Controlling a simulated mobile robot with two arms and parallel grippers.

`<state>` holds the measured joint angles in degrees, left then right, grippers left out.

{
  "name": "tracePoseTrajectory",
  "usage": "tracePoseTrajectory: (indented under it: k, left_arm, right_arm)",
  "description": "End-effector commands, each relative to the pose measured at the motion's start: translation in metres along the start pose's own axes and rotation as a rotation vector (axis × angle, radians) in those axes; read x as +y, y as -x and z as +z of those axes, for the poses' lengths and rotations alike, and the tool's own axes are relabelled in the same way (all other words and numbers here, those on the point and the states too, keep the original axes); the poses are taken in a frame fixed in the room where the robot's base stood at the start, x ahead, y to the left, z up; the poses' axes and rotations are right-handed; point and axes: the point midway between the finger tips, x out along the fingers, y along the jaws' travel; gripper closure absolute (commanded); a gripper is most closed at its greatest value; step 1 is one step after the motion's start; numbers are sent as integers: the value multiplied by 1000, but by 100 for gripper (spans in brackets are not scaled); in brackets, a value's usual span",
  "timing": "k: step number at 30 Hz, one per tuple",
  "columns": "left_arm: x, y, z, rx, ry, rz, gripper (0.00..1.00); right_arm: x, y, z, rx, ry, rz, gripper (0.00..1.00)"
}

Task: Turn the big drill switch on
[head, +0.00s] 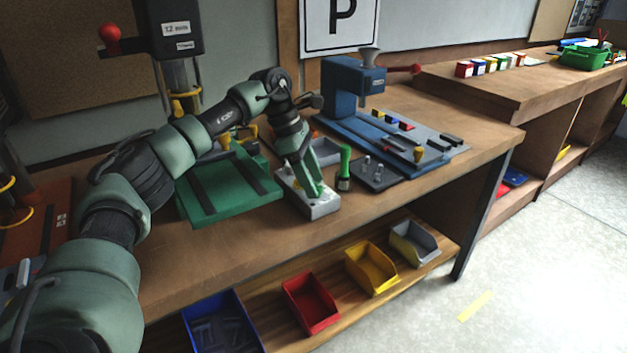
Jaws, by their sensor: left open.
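The big drill has a dark head (170,30) labelled "12 mm", a metal column and a red-knobbed lever (110,38) at the upper left. A green slotted base plate (215,192) lies on the bench below it. A light grey box (322,207), seemingly the switch box, sits at the bench's front edge right of the plate. My left gripper (316,188) is open and points down over this box, with its fingertips at or just above the top face. The gripper hides much of the top, so I cannot tell the switch's position. My right gripper is out of view.
A green-handled tool (344,168) stands close right of the box. A dark tray (375,172) and a blue press (352,88) are further right. Blue (222,325), red (311,303), yellow (372,268) and grey (414,243) bins sit on the shelf below.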

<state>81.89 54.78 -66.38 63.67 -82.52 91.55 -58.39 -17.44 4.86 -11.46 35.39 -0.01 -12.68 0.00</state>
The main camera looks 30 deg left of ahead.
Motion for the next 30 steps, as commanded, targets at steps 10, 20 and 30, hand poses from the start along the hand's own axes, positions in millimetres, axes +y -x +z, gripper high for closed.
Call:
tracePoseTrajectory:
  k: [10,20,30]
  left_arm:
    - [0,-7,1,-1,-1,0,49]
    - [0,-6,1,-2,1,0,100]
    - [-1,-6,1,-2,92,37,100]
  right_arm:
    - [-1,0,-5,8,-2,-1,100]
    - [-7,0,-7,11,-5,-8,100]
    - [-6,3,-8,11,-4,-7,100]
